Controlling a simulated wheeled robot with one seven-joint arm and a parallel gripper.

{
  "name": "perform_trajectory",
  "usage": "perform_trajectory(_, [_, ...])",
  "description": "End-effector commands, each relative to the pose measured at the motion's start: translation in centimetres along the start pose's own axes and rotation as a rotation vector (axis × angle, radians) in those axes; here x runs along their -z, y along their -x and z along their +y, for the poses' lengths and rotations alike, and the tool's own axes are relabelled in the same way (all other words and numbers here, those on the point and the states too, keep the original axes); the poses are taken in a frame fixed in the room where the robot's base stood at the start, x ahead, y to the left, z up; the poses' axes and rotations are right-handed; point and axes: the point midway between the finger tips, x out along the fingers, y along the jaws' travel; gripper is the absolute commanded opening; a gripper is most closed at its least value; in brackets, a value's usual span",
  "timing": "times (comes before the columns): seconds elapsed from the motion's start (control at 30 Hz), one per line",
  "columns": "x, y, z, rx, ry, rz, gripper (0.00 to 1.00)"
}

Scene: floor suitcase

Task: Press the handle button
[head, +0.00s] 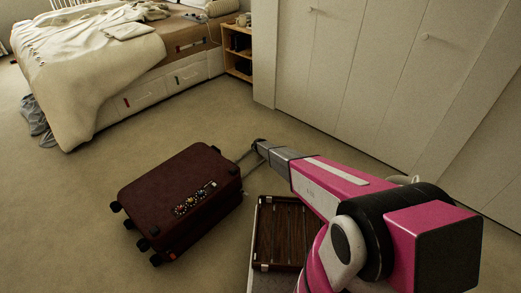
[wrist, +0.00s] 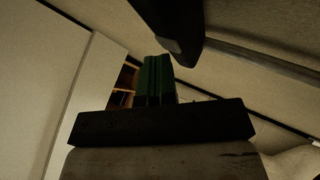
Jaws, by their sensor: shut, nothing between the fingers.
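The maroon suitcase (head: 180,195) lies on the carpet in the head view, with wheels at its left end and stickers on its near side. Its pull handle (head: 259,143) is drawn out to the upper right on thin metal rods. In the wrist view the dark handle grip (wrist: 168,28) hangs close at the top, with a metal rod (wrist: 265,62) running right. My gripper (wrist: 155,62) is shut and empty, its green fingers together below the grip in that picture. In the head view my wrist ends beside the handle. The button is not discernible, and contact cannot be told.
A bed (head: 150,93) with drawers and a wooden shelf (head: 238,68) stand at the back. White closet doors (head: 365,65) line the right. Carpet left of the suitcase is clear.

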Motion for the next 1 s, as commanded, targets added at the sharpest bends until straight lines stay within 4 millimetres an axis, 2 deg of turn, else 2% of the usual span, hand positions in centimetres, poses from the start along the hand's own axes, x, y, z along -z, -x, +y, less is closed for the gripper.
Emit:
perform_trajectory(0.37, [0.7,1.1,0.8,0.000,0.000,-0.001,0.00])
perform_trajectory(0.77, [0.9,1.3,0.9,0.000,0.000,0.000,0.00])
perform_trajectory(1.0, [1.7,2.5,1.7,-0.001,0.000,0.000,0.00])
